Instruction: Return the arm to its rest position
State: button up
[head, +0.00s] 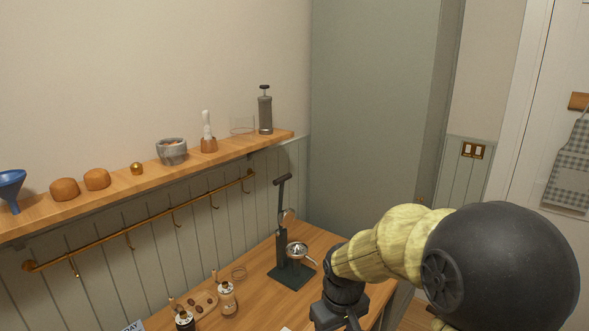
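My arm fills the lower right of the head view, with pale yellow links and a large black rounded joint close to the camera. My gripper (338,316) is the black end of the arm, at the bottom edge, in front of the wooden counter. Its fingers are cut off by the frame, so I cannot tell whether they are open or shut. Nothing is visibly held.
A lever press (283,230) on a dark base stands on the wooden counter (255,268), left of my gripper. Small jars (227,299) stand at the counter's front left. A wall shelf (130,186) holds a blue funnel (11,188), a stone mortar (172,151) and a grinder (265,112).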

jog(key=s+d+f+m+t, duration=0.1)
jog(key=s+d+m, duration=0.4)
jog(key=s, duration=0.5)
jog(key=shift+d+f, duration=0.65)
jog(key=shift+d, duration=0.05)
jog(key=shift+s, duration=0.15)
